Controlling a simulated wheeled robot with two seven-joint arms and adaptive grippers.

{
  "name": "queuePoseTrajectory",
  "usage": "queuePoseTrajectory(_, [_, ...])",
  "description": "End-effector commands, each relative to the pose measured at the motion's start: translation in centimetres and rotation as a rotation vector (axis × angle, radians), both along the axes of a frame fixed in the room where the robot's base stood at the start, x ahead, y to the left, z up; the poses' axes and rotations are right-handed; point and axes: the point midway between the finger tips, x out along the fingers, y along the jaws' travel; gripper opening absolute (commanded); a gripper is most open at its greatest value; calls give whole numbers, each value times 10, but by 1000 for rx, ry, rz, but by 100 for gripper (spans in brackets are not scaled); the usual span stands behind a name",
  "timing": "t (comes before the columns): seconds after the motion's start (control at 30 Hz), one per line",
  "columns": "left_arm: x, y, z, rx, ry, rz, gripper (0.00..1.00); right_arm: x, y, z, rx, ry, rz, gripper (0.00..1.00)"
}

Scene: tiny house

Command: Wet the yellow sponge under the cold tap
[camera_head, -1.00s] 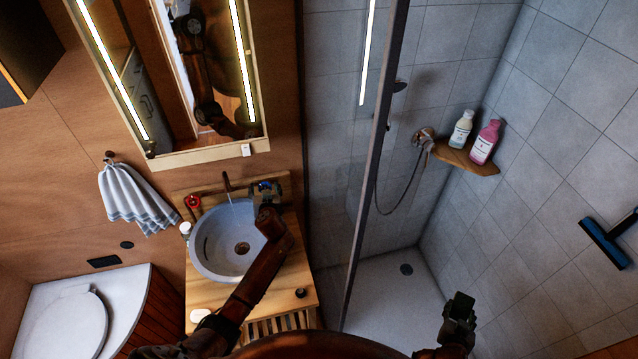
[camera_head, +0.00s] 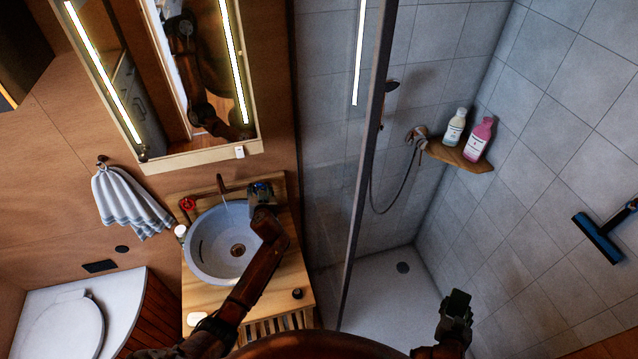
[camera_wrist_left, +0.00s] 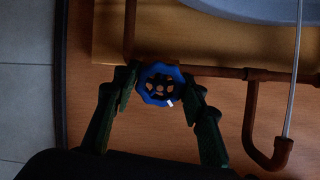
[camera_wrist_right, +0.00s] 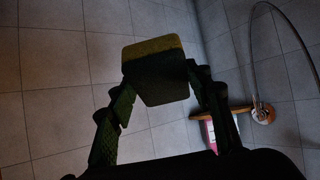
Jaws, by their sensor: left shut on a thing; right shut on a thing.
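The cold tap's blue handle (camera_wrist_left: 161,85) sits between the fingers of my left gripper (camera_head: 262,195), which is shut on it. The handle also shows in the head view (camera_head: 259,186) at the basin's back right. A thin stream of water (camera_wrist_left: 296,70) runs from the brown spout (camera_head: 220,183) into the round grey basin (camera_head: 194,246). The yellow sponge (camera_wrist_right: 155,65), with a dark lower side, is held in my shut right gripper (camera_head: 457,302). That gripper is over the shower floor, well to the right of the basin. The sponge is hard to make out in the head view.
A red tap handle (camera_head: 187,204) is left of the spout. A glass shower partition (camera_head: 362,180) stands between the basin and my right gripper. A corner shelf (camera_head: 452,155) carries a white and a pink bottle. The mirror cabinet (camera_head: 205,160) hangs above the basin.

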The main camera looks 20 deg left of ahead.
Motion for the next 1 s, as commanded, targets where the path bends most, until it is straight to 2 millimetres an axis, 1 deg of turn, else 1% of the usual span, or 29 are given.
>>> queuePoseTrajectory(0.6, [0, 0, 2, 344, 211, -196, 15, 0, 0, 24, 0, -2, 0, 26])
queuePoseTrajectory(0.8, [0, -1, 1, 416, 254, -237, 15, 0, 0, 29, 0, -2, 0, 26])
queuePoseTrajectory(1.0, [0, -1, 0, 451, 275, -257, 15, 0, 0, 31, 0, -2, 0, 26])
